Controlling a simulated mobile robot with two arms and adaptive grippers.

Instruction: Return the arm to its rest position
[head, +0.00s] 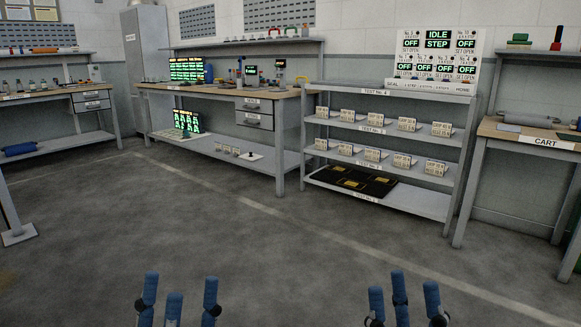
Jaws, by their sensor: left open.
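My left gripper (181,288) is at the bottom edge of the head view, left of centre. Its blue fingers point up and stand apart, with nothing between them. My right gripper (404,288) is at the bottom edge, right of centre. Its blue fingers also stand apart and it looks empty. Both grippers are over bare floor, clear of the furniture. The rest of both arms is below the picture and hidden.
Open grey floor (230,240) lies ahead. A metal shelf rack (385,205) with small labelled cards and a panel reading IDLE STEP (437,42) stands ahead right. A workbench (225,93) is behind it to the left. A CART table (530,133) stands at right.

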